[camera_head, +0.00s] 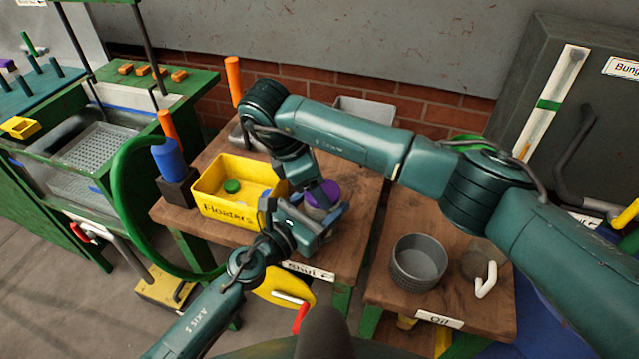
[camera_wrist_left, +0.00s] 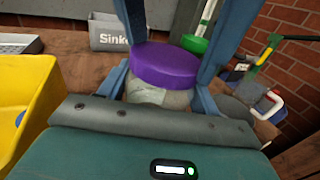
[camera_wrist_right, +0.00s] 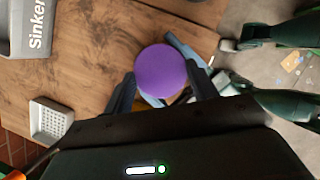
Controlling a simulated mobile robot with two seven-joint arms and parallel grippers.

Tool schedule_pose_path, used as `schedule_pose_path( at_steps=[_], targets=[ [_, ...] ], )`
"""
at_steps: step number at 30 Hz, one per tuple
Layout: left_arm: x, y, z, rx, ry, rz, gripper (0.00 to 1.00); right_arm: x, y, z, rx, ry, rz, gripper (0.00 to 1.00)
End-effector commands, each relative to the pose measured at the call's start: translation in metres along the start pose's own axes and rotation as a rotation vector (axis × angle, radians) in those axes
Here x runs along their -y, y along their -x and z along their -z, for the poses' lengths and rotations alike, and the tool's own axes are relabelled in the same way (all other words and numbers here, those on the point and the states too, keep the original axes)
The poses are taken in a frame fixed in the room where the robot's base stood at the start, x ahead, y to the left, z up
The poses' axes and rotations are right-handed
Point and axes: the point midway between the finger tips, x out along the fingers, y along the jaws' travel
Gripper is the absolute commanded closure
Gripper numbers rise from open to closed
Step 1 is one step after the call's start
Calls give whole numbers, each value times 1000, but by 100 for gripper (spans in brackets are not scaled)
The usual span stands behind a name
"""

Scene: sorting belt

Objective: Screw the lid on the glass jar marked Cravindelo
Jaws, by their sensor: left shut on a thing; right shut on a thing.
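The glass jar (camera_wrist_left: 160,97) stands upright on the wooden table between the fingers of my left gripper (camera_head: 318,218). Part of a pale label shows on it, too small to read. The purple lid (camera_wrist_left: 165,65) sits on the jar's mouth; it also shows in the head view (camera_head: 324,193) and from above in the right wrist view (camera_wrist_right: 160,71). My left gripper is shut on the jar. My right gripper (camera_wrist_right: 160,78) comes down from above and is shut on the lid. I cannot tell how far the lid is threaded.
A yellow Floaters bin (camera_head: 210,207) with a green round thing (camera_head: 232,187) inside stands left of the jar. A grey Sinkers bin (camera_wrist_left: 108,36) is behind. A grey pot (camera_head: 418,262) stands on the table (camera_head: 385,292) at the right. A green hose (camera_head: 122,210) arches at the left.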

Motion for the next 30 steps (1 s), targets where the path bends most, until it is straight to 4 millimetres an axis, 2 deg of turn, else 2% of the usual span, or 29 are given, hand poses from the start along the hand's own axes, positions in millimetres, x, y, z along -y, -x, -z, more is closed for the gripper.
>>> schedule_pose_path(
  at_steps=[4, 5, 13, 23, 26, 30],
  targets=[
    [0, 0, 1, -1, 0, 0, 100, 0, 0, 0, -2, 13, -8, 63],
    [0, 0, 1, -1, 0, 0, 100, 0, 0, 0, -2, 14, -8, 40],
    [0, 0, 1, -1, 0, 1, 100, 0, 0, 0, -2, 16, -10, 18],
    [1, 0, 1, -1, 1, 2, 100, 0, 5, 0, -2, 17, -12, 17],
    [1, 0, 1, -1, 1, 2, 100, -1, 18, 0, -2, 17, -14, 17],
    [1, 0, 1, -1, 1, 2, 100, -1, 48, -1, -1, 17, -16, 17]
  ],
)
